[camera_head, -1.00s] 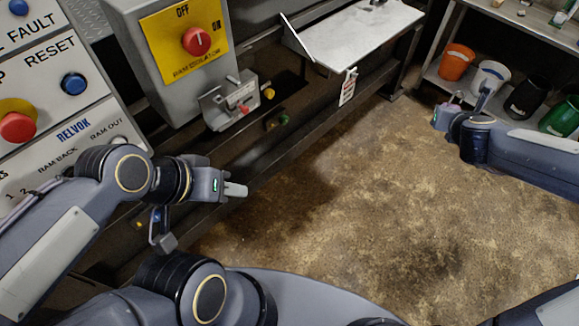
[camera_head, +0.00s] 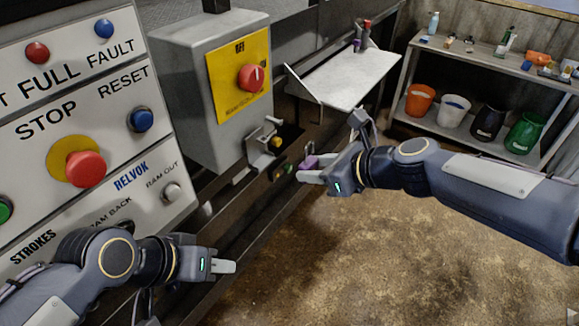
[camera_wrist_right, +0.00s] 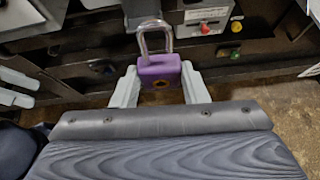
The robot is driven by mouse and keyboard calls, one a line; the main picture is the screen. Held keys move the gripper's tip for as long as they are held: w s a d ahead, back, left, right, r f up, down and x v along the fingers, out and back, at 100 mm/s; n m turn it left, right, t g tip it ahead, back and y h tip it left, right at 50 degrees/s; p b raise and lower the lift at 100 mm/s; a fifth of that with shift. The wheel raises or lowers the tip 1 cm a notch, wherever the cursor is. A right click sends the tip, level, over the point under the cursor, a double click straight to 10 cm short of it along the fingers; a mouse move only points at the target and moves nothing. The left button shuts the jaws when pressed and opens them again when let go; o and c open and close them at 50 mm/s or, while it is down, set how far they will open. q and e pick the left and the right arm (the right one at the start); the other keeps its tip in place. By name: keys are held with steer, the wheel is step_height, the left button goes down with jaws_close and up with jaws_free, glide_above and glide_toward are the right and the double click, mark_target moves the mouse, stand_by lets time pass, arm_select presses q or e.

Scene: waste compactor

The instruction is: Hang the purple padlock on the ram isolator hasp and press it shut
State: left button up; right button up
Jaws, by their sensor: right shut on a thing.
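The purple padlock (camera_wrist_right: 160,78) is between the fingers of my right gripper (camera_wrist_right: 160,90), its steel shackle pointing up. In the head view, my right gripper (camera_head: 304,176) holds the padlock (camera_head: 309,162) below and right of the isolator box. The ram isolator hasp (camera_head: 262,133) is a grey bracket at the lower right of that box, apart from the padlock.
The grey isolator box (camera_head: 185,95) has a red knob (camera_head: 252,78) on a yellow plate. The control panel (camera_head: 110,165) stands at left. A white shelf (camera_head: 345,78) juts out behind the hasp. Shelving with buckets (camera_head: 453,110) stands at right. The floor is clear.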

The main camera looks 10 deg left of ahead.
steer(key=shift+s+a+r+n+g, duration=0.15)
steer(key=shift+s+a+n+g, duration=0.25)
steer(key=shift+s+a, duration=0.25)
steer(key=shift+w, duration=0.1)
steer(key=shift+r, duration=0.1)
steer(key=p, duration=0.2)
glide_toward(257, 153)
steer(key=shift+w+a+f, duration=0.1)
steer(key=shift+a+f, duration=0.1)
steer(key=shift+f, duration=0.55)
steer(key=shift+w+a+f, duration=0.1)
steer(key=shift+a+f, duration=0.1)
steer(key=shift+f, duration=0.55)
steer(key=shift+p, duration=0.4)
steer(key=shift+w+a+p, duration=0.25)
steer(key=shift+a+p, duration=0.05)
steer(key=shift+a, duration=0.35)
steer(key=shift+w+a+p, duration=0.25)
steer(key=shift+a, duration=0.4)
steer(key=shift+w+a+p, duration=0.2)
steer(key=shift+a+p, duration=0.1)
steer(key=shift+a, duration=0.35)
stand_by(0.5)
steer(key=shift+f, duration=0.2)
